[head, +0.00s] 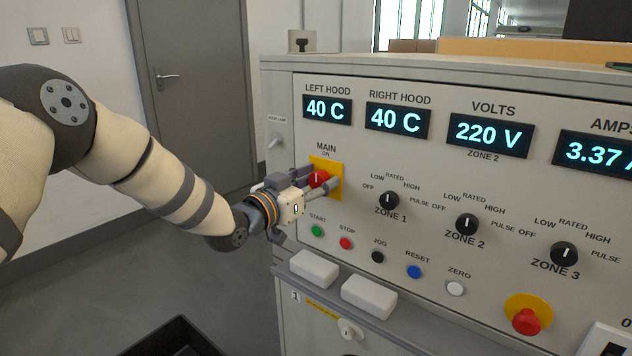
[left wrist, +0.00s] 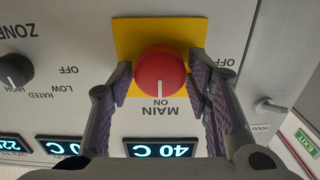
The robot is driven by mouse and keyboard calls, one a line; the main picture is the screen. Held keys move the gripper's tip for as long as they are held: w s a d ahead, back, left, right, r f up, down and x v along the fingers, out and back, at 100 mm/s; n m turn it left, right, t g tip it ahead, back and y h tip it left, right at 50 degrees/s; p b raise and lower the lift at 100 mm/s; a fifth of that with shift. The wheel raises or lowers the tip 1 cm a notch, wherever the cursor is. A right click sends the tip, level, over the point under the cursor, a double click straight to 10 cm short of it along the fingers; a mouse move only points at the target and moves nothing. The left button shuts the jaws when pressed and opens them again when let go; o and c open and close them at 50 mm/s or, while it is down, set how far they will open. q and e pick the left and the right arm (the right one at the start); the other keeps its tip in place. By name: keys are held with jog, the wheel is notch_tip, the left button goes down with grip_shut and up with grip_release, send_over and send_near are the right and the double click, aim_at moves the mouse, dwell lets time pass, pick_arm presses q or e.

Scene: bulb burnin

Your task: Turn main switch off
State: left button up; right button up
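The main switch is a round red knob (head: 319,179) on a yellow plate (head: 336,182) at the left of the panel. In the left wrist view the knob (left wrist: 160,72) sits between my left gripper's (left wrist: 160,78) two fingers, and its white mark points to the ON label. In the head view my left gripper (head: 318,181) reaches the knob from the left. Its fingers are spread on either side of the knob, very close to it, with no clear grip visible. The gripper partly hides the knob and plate in the head view. My right gripper is not in view.
Zone knobs (head: 389,200) stand to the right of the main switch. Start (head: 317,231) and stop (head: 346,243) buttons lie below it. A red emergency button (head: 526,321) is at lower right. White blocks (head: 369,296) rest on the ledge. A small lamp toggle (head: 275,143) is on the cabinet's left side.

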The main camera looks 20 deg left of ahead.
pick_arm(q)
jog(key=c, duration=0.6)
jog(key=shift+n, duration=0.3)
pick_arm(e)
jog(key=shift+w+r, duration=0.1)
pick_arm(q)
jog(key=n, duration=0.3)
jog(key=shift+a, duration=0.1)
jog(key=n, duration=0.4)
jog(key=shift+a+f+n, duration=0.1)
jog(key=shift+f+n, duration=0.05)
jog(key=shift+n, duration=0.15)
jog(key=n, duration=0.2)
jog(key=shift+f+n, duration=0.15)
jog(key=shift+n, duration=0.15)
jog(key=n, duration=0.2)
jog(key=shift+f+n+b, duration=0.1)
jog(key=shift+n+b, duration=1.15)
jog(key=shift+n, duration=1.25)
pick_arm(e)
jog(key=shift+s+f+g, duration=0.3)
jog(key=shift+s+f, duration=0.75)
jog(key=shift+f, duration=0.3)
